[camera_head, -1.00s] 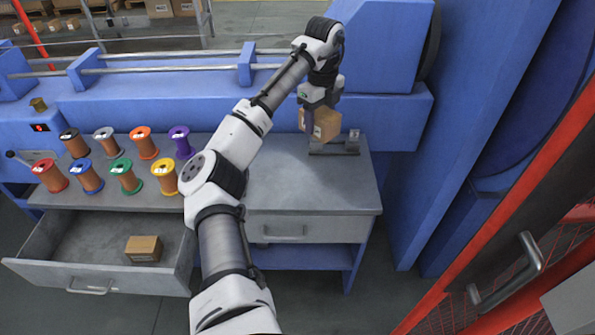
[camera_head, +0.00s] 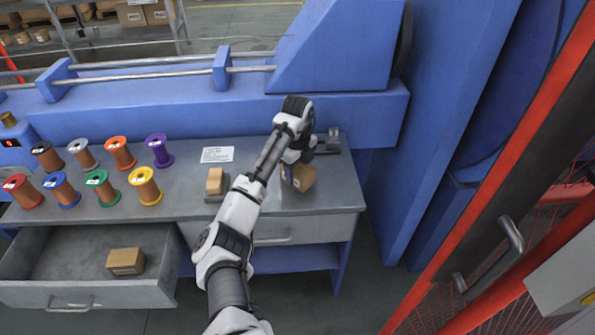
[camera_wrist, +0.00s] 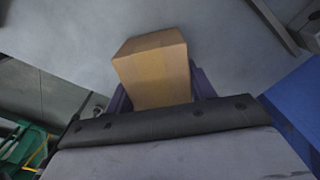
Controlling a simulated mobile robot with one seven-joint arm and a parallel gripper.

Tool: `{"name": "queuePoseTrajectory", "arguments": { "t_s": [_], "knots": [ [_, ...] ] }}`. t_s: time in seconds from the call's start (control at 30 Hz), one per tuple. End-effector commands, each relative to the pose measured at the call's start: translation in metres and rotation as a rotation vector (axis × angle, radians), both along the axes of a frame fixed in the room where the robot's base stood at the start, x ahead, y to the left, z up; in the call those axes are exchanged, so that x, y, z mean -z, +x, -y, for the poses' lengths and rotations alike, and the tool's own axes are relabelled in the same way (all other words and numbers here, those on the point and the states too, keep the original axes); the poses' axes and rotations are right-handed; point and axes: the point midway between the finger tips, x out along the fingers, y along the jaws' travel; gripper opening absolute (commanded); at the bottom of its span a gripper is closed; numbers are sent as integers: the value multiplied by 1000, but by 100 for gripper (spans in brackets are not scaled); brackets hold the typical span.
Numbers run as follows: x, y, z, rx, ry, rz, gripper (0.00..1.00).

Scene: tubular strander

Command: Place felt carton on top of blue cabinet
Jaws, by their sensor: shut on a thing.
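My gripper (camera_head: 289,174) is shut on a brown carton (camera_head: 303,177), low over the right part of the grey bench. In the wrist view the carton (camera_wrist: 153,66) sits tilted between the purple fingers (camera_wrist: 162,92). Its label is not readable, so I cannot tell whether it is the felt one. Another carton (camera_head: 215,180) is on the bench left of my arm, and a third (camera_head: 125,261) lies in the open drawer. A tall blue cabinet-like body (camera_head: 440,110) stands right of the bench. I cannot tell if it is the blue cabinet named; its top is out of view.
Several wire spools (camera_head: 97,187) stand on the left of the bench (camera_head: 200,205). A dark stand (camera_head: 327,143) is behind the held carton. The open drawer (camera_head: 60,293) juts out at the front left. A red-framed door (camera_head: 450,200) is at the right.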

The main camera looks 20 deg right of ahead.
Motion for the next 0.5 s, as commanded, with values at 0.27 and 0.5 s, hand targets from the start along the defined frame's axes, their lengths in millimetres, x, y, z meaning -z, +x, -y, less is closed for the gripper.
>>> {"name": "queuePoseTrajectory", "arguments": {
  "t_s": [0.27,0.5],
  "knots": [
    [7,0,0,0,-1,0,29],
    [10,0,0,0,-1,0,66]
  ]
}}
